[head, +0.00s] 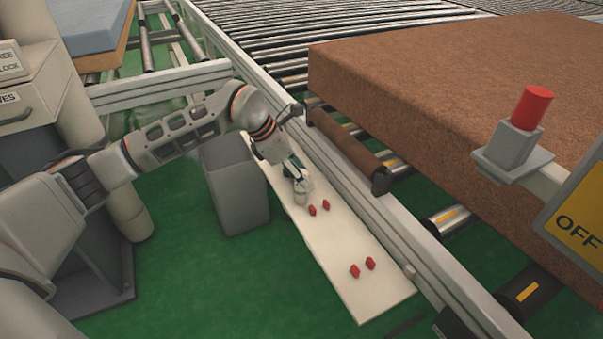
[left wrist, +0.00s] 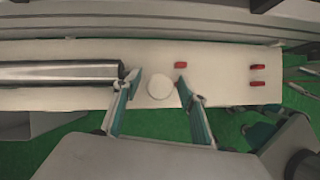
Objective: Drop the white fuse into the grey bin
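The white fuse (left wrist: 160,87) shows in the left wrist view as a round white top on the white board (left wrist: 228,92). My left gripper (left wrist: 158,84) is open, with one teal finger on each side of the fuse and small gaps between. In the head view my left gripper (head: 299,179) points down at the far part of the board, over a pale cylinder that looks like the fuse (head: 301,195). The grey bin (head: 236,197) stands on the green floor, left of the board.
Several red fuses lie on the board, including a near pair (head: 355,271) and a pair close to my gripper (head: 312,210). A conveyor rail (head: 374,221) runs along the board's right side. A large brown mattress (head: 430,90) lies on the rollers. A red button (head: 532,107) stands at right.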

